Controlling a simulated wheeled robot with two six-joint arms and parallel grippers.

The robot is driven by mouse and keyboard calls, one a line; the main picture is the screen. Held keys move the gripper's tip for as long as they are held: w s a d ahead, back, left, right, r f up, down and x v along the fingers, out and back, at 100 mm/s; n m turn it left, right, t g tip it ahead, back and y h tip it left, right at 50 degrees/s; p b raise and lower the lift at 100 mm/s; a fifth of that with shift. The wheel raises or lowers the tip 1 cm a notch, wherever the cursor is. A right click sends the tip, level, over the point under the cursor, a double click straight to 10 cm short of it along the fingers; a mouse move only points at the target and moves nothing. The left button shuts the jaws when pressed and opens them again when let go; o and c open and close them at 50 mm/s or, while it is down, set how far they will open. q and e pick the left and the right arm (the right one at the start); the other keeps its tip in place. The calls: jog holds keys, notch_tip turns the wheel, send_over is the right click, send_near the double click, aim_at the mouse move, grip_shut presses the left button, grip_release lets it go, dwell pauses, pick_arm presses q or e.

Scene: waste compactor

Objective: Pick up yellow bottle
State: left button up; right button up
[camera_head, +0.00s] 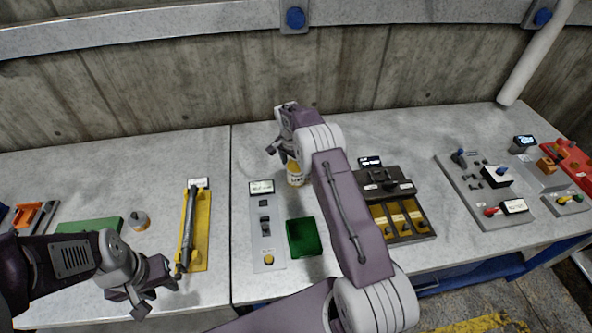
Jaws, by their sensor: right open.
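The yellow bottle (295,178), with a white label, stands on the grey table just behind the green square. My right gripper (279,150) is at the bottle's top, its fingers open. The arm and gripper hide the bottle's upper part, and I cannot tell whether the fingers touch it. My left gripper (157,299) is open and empty over the table's front left, well away from the bottle.
A green square tray (304,237) and a grey switch panel (266,230) lie in front of the bottle. A black box with yellow slots (398,219) stands to the right. A yellow plate with a grey bar (200,235) lies left. A concrete wall (180,85) rises behind.

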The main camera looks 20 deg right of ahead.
jog(key=shift+w+d+f, duration=0.1)
jog(key=shift+w+f, duration=0.15)
jog(key=shift+f, duration=0.3)
jog(key=shift+s+r, duration=0.15)
jog(key=c, duration=1.7)
jog(key=shift+c, duration=0.2)
jog(key=shift+r, duration=0.1)
jog(key=shift+r, duration=0.25)
jog(key=r, duration=0.1)
jog(key=r+b, duration=0.2)
jog(key=r, duration=0.1)
jog(key=shift+s+d, duration=0.35)
jog(key=shift+d, duration=0.05)
jog(key=s+d+r+b, duration=0.2)
jog(key=s+d+r, duration=0.4)
jog(key=s+d, duration=0.1)
jog(key=shift+s+r, duration=0.15)
jog(key=shift+s, duration=0.25)
